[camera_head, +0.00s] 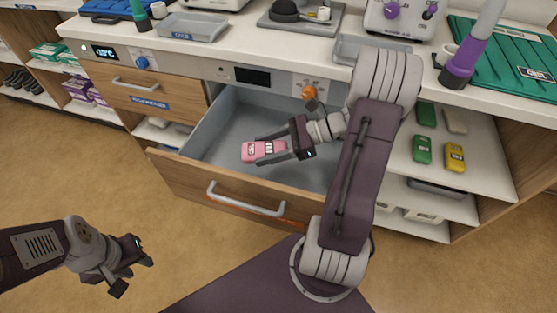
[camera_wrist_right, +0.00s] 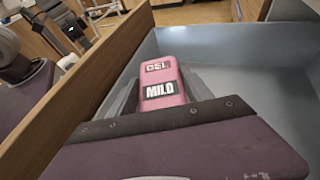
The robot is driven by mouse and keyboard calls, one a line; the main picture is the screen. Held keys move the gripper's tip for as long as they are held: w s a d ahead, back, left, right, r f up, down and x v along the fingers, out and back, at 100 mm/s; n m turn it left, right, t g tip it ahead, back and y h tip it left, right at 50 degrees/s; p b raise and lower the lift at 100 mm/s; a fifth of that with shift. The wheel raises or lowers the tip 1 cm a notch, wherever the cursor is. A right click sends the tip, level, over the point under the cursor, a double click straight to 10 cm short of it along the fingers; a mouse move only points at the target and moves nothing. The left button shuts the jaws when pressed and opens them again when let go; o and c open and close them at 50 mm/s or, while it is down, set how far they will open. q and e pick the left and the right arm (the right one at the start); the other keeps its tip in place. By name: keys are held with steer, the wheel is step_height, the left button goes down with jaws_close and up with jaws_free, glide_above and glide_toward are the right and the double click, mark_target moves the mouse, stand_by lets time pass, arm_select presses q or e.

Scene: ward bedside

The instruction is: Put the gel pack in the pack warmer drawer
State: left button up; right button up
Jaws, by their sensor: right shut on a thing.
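The pink gel pack (camera_head: 257,151) is held by my right gripper (camera_head: 272,150) over the open pack warmer drawer (camera_head: 215,128). The gripper is shut on the pack. In the right wrist view the gel pack (camera_wrist_right: 161,84) shows the labels "GEL" and "MILD", with the drawer's wooden front (camera_wrist_right: 100,75) to its left and the grey-blue inside to its right. I cannot tell whether the pack touches the drawer floor. My left gripper (camera_head: 132,272) is low at the left, away from the drawer, with its fingers apart and nothing between them.
Another drawer (camera_head: 143,90), labelled and shut, is at the left. The counter above holds a grey tray (camera_head: 192,27) and devices. Shelves at the right hold a green pack (camera_head: 421,150) and a yellow pack (camera_head: 455,157). The brown floor before the drawer is clear at the left.

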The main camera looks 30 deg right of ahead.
step_height(320, 180, down, 6)
steer(key=b, duration=0.3)
steer(key=shift+f, duration=0.15)
step_height(320, 180, down, 4)
steer(key=b, duration=0.2)
steer(key=shift+b, duration=0.3)
steer(key=shift+r, duration=0.25)
steer(key=shift+f, duration=0.6)
steer(key=o, duration=1.6)
